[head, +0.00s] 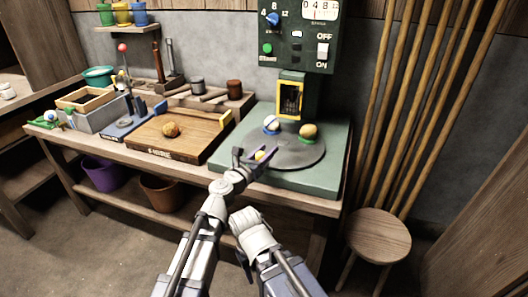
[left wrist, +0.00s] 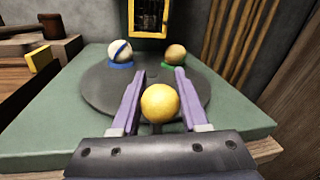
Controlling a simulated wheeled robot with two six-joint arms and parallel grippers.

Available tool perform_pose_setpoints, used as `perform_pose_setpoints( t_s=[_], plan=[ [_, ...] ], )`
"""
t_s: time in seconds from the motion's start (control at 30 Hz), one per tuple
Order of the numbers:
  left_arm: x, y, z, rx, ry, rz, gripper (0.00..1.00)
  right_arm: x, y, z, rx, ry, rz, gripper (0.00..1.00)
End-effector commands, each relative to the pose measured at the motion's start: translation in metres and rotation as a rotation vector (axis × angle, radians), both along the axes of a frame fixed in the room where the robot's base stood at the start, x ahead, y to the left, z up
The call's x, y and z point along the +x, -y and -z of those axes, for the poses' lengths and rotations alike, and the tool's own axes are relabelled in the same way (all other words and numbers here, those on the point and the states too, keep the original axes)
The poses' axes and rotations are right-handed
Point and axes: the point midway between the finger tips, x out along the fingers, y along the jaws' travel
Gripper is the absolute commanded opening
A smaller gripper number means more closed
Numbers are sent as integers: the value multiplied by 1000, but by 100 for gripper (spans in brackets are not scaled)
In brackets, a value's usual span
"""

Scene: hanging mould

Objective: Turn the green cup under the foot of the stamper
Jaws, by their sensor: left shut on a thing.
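The green cup (head: 307,140) is a low ring on the right of the grey round plate (head: 295,160), with a brown ball on it. It also shows in the left wrist view (left wrist: 173,66). The stamper (head: 312,92) is a dark green machine behind the plate, with a yellow-framed opening (left wrist: 148,20); I cannot make out its foot. My left gripper (head: 258,158) is at the plate's near left edge, its purple fingers shut on a yellow ball (left wrist: 160,103) that seems to sit on a short stalk.
A blue cup (head: 270,130) with a white, blue-striped ball stands left of the green cup. A wooden board (head: 190,143) with an orange-brown ball lies further left. A stool (head: 377,236) and leaning poles (head: 415,100) are at right.

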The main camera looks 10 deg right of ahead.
Motion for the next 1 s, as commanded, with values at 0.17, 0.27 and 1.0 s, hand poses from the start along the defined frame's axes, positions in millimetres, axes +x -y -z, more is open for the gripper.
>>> perform_pose_setpoints(
  t_s=[0.17, 0.27, 1.0],
  plan=[
    [-2, 1, 0, 1, 1, -21, 0, 0, 0, 0, 0, 0, 0, 50],
    [-1, 1, 0, 0, 0, -28, 0, 0, 0, 0, 0, 0, 0, 50],
    [-1, 1, 0, 0, 0, -34, 73, 0, 0, 0, 0, 0, 0, 50]
  ],
)
